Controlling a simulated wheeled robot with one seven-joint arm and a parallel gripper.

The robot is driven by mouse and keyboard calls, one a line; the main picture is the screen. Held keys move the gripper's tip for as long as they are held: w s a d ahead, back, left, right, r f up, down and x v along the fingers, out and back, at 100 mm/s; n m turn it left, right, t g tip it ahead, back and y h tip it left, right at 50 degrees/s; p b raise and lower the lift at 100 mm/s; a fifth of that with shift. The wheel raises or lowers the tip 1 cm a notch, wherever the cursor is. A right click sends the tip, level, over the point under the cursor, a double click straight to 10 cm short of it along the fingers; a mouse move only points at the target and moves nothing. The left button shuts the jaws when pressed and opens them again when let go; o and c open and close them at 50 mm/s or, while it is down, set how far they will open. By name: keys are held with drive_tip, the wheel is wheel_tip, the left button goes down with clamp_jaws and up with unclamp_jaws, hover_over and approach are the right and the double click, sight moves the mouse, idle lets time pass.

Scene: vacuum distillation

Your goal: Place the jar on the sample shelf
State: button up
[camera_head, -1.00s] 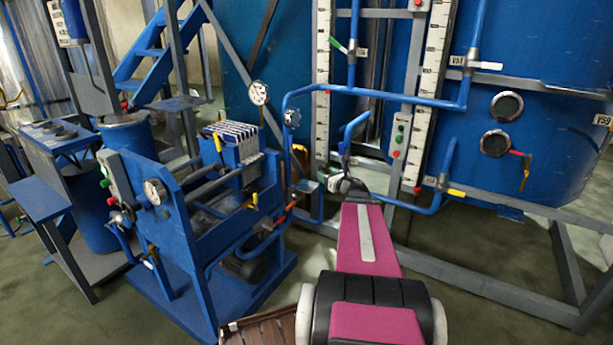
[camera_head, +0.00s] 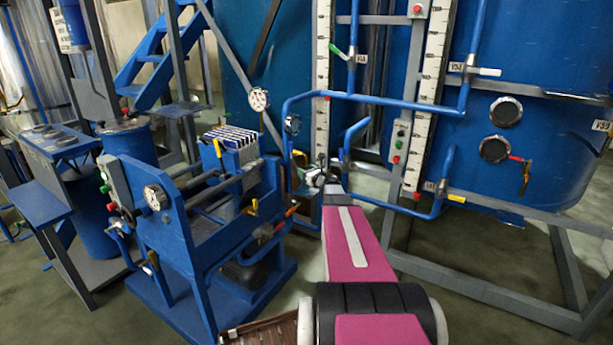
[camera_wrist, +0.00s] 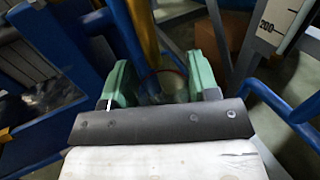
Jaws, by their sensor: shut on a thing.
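My gripper (camera_wrist: 162,88) shows at the bottom of the wrist view, with a green finger on each side. It is shut on a clear glass jar (camera_wrist: 168,86) with a thin reddish line near its top. The jar is see-through, so its outline and contents are hard to tell. In the head view my gripper (camera_head: 317,178) is at the far end of my pink arm, held in the air near the blue pipes, and the jar is too small to make out. I cannot tell for sure which thing is the sample shelf.
A blue filter-press frame (camera_head: 175,240) stands left of my arm. A large blue tank (camera_head: 555,130) on a grey frame stands at the right, with blue pipes and white scales before it. A blue stand (camera_head: 45,195) is at the far left. Bare floor shows at lower right.

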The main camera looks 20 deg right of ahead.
drive_tip(key=shift+f, duration=0.9)
drive_tip(key=shift+f, duration=0.15)
drive_tip(key=o, duration=1)
drive_tip(key=shift+o, duration=0.2)
